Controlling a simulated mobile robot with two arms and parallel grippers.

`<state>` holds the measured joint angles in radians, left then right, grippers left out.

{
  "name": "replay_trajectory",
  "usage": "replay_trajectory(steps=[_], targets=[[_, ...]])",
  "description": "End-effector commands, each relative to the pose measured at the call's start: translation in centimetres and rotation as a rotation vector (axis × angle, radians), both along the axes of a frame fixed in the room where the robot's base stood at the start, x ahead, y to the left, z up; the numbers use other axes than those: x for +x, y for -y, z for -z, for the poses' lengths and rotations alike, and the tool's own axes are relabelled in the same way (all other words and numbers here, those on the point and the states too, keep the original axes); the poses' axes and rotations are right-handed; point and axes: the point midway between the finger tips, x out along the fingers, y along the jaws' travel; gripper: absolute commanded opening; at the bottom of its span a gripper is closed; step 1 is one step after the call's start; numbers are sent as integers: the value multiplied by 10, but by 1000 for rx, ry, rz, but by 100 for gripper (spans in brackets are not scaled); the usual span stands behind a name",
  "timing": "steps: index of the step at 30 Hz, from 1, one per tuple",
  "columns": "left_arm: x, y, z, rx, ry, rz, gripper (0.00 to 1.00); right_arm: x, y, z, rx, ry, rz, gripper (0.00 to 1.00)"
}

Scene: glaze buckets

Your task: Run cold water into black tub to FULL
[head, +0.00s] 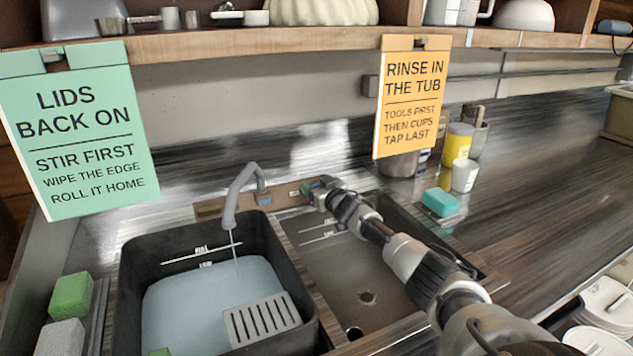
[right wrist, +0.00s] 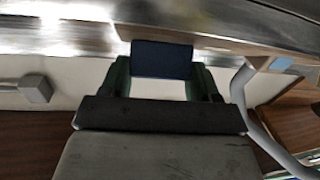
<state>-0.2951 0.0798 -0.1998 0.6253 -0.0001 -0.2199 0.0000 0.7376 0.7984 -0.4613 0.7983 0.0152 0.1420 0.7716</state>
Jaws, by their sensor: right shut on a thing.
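The black tub (head: 135,268) stands in the left basin, with water (head: 190,300) in it. A line marked FULL (head: 201,250) is on its inner back wall, and the water surface is below it. A thin stream falls from the grey spout (head: 232,205) into the tub. My right gripper (head: 312,190) is at the tap ledge, right of the spout. In the right wrist view its green fingers (right wrist: 160,80) are shut on a dark blue tap handle (right wrist: 161,59). My left gripper is out of view.
A grey slotted piece (head: 262,322) is in the tub. The right basin (head: 350,265) looks empty. A teal block (head: 440,202), a white cup (head: 464,175) and a yellow container (head: 456,145) stand on the right counter. Two signs hang from the shelf (head: 200,45).

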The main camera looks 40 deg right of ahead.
Motion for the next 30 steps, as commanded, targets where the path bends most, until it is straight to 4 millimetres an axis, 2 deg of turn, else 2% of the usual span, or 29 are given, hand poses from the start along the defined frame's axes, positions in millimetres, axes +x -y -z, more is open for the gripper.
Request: replay_trajectory(steps=[1, 5, 21, 30], targets=[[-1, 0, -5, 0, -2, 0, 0, 0, 3, -4, -26, -9, -26, 38], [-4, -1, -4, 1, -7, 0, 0, 0, 3, -2, -87, -27, -112, 38], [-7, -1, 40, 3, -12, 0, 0, 0, 2, 2, -290, -90, -407, 38], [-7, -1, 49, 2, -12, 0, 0, 0, 2, 0, -328, -104, -462, 38]])
